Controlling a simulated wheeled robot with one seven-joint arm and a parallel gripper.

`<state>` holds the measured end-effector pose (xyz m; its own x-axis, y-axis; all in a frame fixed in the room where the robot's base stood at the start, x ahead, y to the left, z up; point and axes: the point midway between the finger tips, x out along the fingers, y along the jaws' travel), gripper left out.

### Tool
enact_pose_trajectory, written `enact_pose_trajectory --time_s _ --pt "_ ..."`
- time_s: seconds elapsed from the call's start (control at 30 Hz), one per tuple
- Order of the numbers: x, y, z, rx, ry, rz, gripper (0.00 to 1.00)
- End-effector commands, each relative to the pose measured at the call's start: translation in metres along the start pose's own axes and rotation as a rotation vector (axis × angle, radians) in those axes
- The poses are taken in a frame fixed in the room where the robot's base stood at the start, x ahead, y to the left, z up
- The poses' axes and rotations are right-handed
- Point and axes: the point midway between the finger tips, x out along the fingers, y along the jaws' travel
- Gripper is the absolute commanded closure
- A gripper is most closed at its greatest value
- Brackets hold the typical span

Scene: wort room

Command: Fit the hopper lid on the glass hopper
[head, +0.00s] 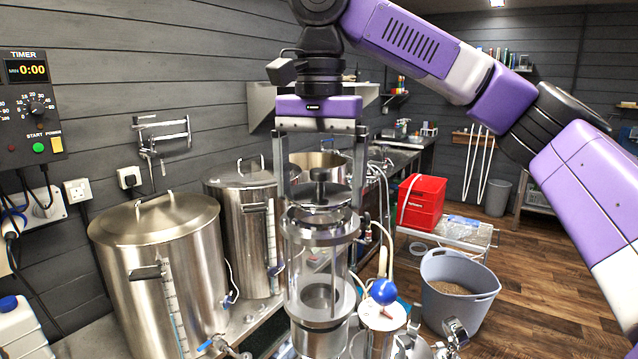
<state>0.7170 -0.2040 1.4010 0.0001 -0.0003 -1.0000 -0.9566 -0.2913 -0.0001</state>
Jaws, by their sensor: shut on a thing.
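The glass hopper (302,270) stands upright in the lower middle of the head view. It is a clear cylinder with a metal rim at the top and a metal base. The hopper lid (320,195), a dark grey disc with a knob on top, is level between the two long fingers of my gripper (320,205). My gripper points straight down and is shut on the lid by its edges. The lid is over the hopper's mouth, very close to the rim. I cannot tell whether lid and rim touch.
Two large steel kettles (160,260) stand left of the hopper. A grey-blue tub of grain (455,290) and a red crate (422,202) are farther right.

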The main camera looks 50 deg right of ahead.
Motion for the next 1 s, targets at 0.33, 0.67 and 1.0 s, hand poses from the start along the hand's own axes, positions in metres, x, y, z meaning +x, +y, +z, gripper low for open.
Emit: enact_pose_trajectory --time_s 0.33,0.67,1.0 --pt "-0.0007 -0.0001 -0.0001 0.0 0.0 -0.001 0.56" --pt "-0.0001 -0.0001 0.0 0.0 0.0 0.0 0.56" --pt "0.005 -0.0001 0.0 0.0 0.0 0.0 0.56"
